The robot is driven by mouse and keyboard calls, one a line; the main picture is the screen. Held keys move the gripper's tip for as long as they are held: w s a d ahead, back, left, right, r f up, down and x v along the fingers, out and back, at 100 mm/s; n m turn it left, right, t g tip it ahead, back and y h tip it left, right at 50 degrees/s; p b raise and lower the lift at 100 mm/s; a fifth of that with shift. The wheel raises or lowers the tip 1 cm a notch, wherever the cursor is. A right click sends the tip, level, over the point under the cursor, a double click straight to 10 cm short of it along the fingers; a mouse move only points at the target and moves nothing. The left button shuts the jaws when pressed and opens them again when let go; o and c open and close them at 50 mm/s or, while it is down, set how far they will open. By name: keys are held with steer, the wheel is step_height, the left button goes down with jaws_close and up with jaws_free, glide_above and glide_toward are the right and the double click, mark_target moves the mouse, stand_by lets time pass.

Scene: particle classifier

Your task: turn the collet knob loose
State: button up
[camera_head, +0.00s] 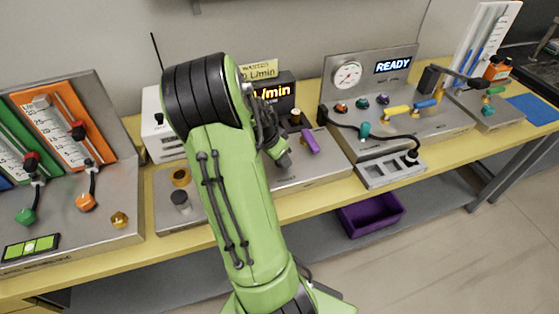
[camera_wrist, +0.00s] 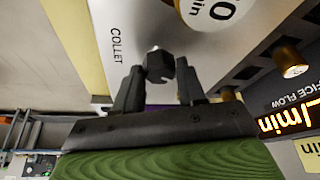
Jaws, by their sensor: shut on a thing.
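The collet knob (camera_wrist: 160,65) is a small black faceted knob on a pale metal panel, beside the printed word COLLET in the wrist view. My gripper (camera_wrist: 159,76) has one dark finger on each side of it and is shut on it. In the head view my gripper (camera_head: 281,157) is low over the middle bench unit. The knob cannot be made out there, behind my gripper and arm.
A purple handle (camera_head: 310,143) stands close right of my gripper. A lit flow display (camera_head: 272,93) is behind it. A grey knob (camera_head: 181,201) and brass ring (camera_head: 180,177) are to the left. A gauge panel (camera_head: 368,75) reading READY stands right.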

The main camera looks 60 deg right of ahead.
steer(key=n+t+b, duration=0.1)
steer(key=n, duration=0.1)
steer(key=n+t+b, duration=0.1)
steer(key=n, duration=0.2)
steer(key=shift+s+f+n+b, duration=0.1)
steer(key=shift+s+n+b, duration=0.05)
steer(key=shift+n+b, duration=0.2)
steer(key=n+t+b, duration=0.1)
steer(key=n, duration=0.2)
steer(key=n+t+b, duration=0.1)
steer(key=n, duration=0.2)
steer(key=shift+s+t+b, duration=0.2)
steer(key=shift+t+b, duration=0.1)
steer(key=shift+b, duration=0.05)
steer(key=n+y, duration=0.1)
steer(key=n, duration=0.1)
steer(key=n+t+y+b, duration=0.1)
steer(key=n, duration=0.2)
steer(key=shift+d+n, duration=0.15)
steer(key=shift+n, duration=0.2)
steer(key=n+y, duration=0.1)
steer(key=n, duration=0.3)
steer(key=shift+d+n+t+y+p, duration=0.1)
steer(key=shift+n+t+y+p, duration=0.2)
steer(key=shift+y+p, duration=0.1)
steer(key=shift+s, duration=0.1)
steer(key=o, duration=1.1)
